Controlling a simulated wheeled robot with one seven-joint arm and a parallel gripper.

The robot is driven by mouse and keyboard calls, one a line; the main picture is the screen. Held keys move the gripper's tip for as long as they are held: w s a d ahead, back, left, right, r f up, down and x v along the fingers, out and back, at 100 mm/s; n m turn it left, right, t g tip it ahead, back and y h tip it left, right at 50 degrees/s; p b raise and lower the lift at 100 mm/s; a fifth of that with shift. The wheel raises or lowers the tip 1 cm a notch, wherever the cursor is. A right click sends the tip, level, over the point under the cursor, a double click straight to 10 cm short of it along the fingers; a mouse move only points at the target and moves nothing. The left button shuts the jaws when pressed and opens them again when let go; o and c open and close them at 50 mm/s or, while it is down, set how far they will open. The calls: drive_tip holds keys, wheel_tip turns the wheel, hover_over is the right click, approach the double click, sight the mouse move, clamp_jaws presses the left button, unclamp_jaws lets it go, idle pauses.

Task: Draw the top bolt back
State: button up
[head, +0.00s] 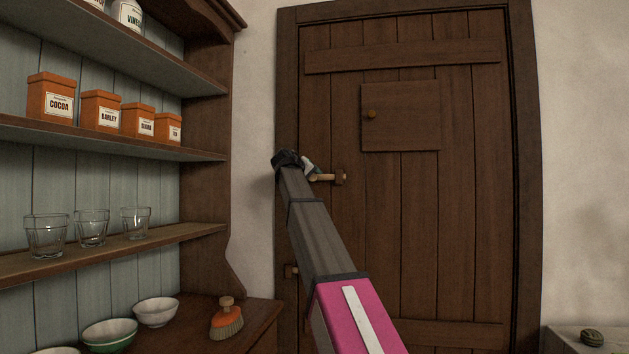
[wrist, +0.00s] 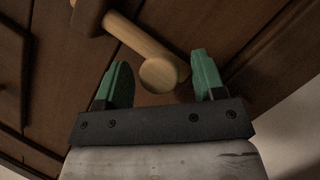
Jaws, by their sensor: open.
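The top bolt (head: 324,178) is a pale wooden bar on the left side of the dark plank door, running through a brown wooden bracket (head: 342,177). My gripper (head: 309,166) is at the bolt's left end, and my arm hides part of that area. In the wrist view my gripper (wrist: 162,75) is open, its green fingers on either side of the round end. Gaps show between both fingers and the wood. I cannot tell the depth between them.
A lower bolt (head: 291,271) shows near the door's left edge, partly behind my arm. A small hatch (head: 400,117) with a knob is set in the door (head: 470,200). A dresser (head: 205,200) with tins, glasses and bowls stands at left. Space before the door's right half looks clear.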

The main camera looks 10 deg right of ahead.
drive_tip(key=shift+x, duration=1.3)
drive_tip(key=shift+c, duration=0.3)
clamp_jaws()
drive_tip(key=shift+s+d, duration=0.3)
drive_tip(key=shift+d, duration=0.45)
drive_tip(key=shift+s+d, duration=0.3)
drive_tip(key=shift+d, duration=0.4)
drive_tip(key=shift+s+d, duration=0.35)
drive_tip(key=shift+d, duration=0.4)
drive_tip(key=shift+o, duration=0.3)
unclamp_jaws()
drive_tip(key=shift+d, duration=0.15)
drive_tip(key=v, duration=1)
drive_tip(key=shift+s+a, duration=0.25)
drive_tip(key=shift+a, duration=0.05)
